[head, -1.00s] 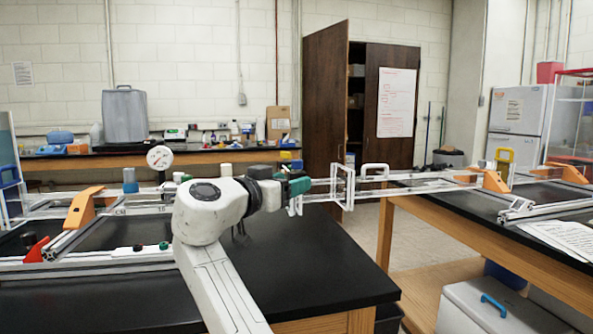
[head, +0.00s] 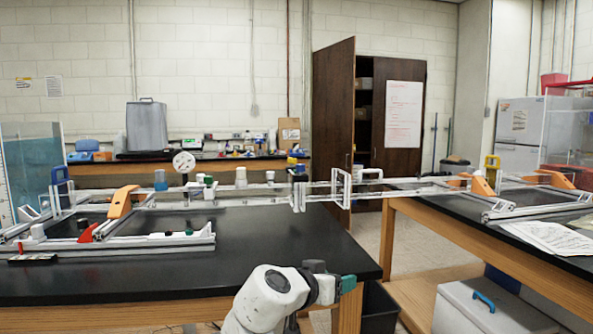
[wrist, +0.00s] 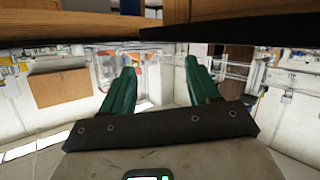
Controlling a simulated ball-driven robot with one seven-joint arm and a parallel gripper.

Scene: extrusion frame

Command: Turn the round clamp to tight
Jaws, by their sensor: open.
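The aluminium extrusion frame (head: 180,241) lies on the black bench at left, with a long rail reaching right to the second bench. Several small knobs and fittings sit along it, among them a blue one (head: 160,180), a white one (head: 240,177) and a red lever-like part (head: 90,232). I cannot tell which is the round clamp or how it is turned. My gripper (head: 348,284) is low, in front of the bench's near edge, well apart from the frame. In the wrist view my gripper (wrist: 160,64) has its green fingers spread, with nothing between them.
A round dial gauge (head: 184,163) stands above the rail. Orange brackets (head: 122,202) hold the frame. The front of the left bench is mostly clear.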

